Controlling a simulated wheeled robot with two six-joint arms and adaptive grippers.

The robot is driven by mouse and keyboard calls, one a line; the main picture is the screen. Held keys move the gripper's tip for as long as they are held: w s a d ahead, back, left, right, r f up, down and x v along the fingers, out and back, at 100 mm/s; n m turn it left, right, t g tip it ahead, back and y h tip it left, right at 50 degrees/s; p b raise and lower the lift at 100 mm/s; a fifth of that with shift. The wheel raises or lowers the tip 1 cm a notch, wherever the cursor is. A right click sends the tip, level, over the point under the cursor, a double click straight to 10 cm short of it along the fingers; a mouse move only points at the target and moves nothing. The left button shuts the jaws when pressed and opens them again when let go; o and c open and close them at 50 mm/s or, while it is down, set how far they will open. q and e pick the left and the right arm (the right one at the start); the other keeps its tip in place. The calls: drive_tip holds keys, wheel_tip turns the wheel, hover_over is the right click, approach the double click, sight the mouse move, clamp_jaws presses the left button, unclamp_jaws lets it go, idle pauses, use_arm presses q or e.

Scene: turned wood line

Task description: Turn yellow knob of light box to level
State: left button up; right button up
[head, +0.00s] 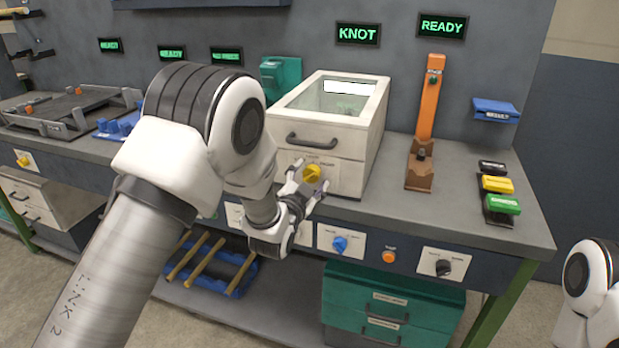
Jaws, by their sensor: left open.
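The light box (376,120) is a cream box with a glass top and a dark handle, standing on the grey workbench. Its yellow knob (312,173) sits low on the front face, on a small label plate whose print is too small to read. My left gripper (308,186) is open, with its fingers around or just in front of the yellow knob; I cannot tell whether they touch it. My left arm hides part of the box's left side. My right gripper is out of view; only a piece of my right arm shows at the right edge.
A blue knob (340,244), an orange button (389,257) and a black knob (443,267) line the bench front below. An orange upright stand (428,110) is right of the box. Black, yellow and green blocks (503,204) lie farther right. Bare bench top (470,232) lies before them.

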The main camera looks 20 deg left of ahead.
use_arm(q)
drive_tip(key=c, duration=1.1)
drive_tip(key=shift+c, duration=0.2)
drive_tip(key=shift+n, duration=0.7)
drive_tip(key=shift+n+b, duration=0.6)
drive_tip(key=shift+n, duration=1.1)
drive_tip(key=shift+a+n+b, duration=0.1)
drive_tip(key=shift+n+b, duration=0.2)
drive_tip(key=shift+n, duration=2.3)
drive_tip(key=o, duration=1.1)
drive_tip(key=shift+o, duration=0.2)
